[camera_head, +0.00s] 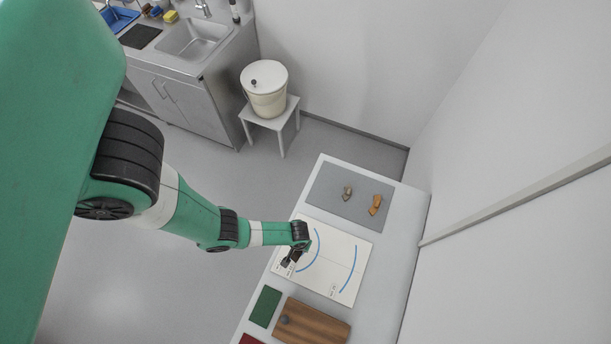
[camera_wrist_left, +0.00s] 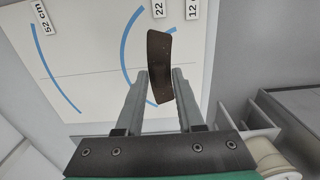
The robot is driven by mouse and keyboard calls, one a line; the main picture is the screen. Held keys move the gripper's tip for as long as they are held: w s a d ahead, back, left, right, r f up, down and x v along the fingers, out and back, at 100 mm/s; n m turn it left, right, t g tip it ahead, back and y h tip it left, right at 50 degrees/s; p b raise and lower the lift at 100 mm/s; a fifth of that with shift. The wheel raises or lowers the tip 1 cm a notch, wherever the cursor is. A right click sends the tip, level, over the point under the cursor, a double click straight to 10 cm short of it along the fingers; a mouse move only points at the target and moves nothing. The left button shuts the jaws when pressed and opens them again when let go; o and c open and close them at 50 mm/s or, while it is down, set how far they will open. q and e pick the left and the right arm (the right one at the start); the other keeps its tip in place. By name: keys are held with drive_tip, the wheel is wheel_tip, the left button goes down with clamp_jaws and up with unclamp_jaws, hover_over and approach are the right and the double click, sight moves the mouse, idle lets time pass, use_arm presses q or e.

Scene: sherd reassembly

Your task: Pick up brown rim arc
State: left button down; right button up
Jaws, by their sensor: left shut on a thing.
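The brown rim arc (camera_wrist_left: 159,48) is a dark brown, slightly curved strip in the left wrist view. It stands between the two fingers of my left gripper (camera_wrist_left: 160,74), which is shut on it. The piece extends past the fingertips, over the white chart with blue arcs (camera_wrist_left: 88,62). In the head view my left gripper (camera_head: 290,258) is over the left part of the same chart (camera_head: 335,262); the brown piece cannot be clearly told apart from the dark gripper there. My right gripper is not in view.
A grey mat (camera_head: 325,203) at the table's far end bears a grey-brown sherd (camera_head: 347,191) and an orange sherd (camera_head: 375,204). A green square (camera_head: 265,306) and a wooden board (camera_head: 315,325) with a small grey lump lie nearer. A wall stands at right.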

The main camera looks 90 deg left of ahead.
sight(295, 254)
use_arm(q)
drive_tip(key=r+p, duration=0.1)
drive_tip(key=s+d+r, duration=0.1)
drive_tip(key=r, duration=0.1)
drive_tip(key=s+d+r+p, duration=0.1)
drive_tip(key=shift+r+p, duration=0.3)
drive_tip(key=s+d+r+p, duration=0.3)
drive_tip(key=s+d, duration=0.3)
drive_tip(key=d, duration=0.1)
drive_tip(key=shift+d+r, duration=0.2)
drive_tip(key=shift+d, duration=0.1)
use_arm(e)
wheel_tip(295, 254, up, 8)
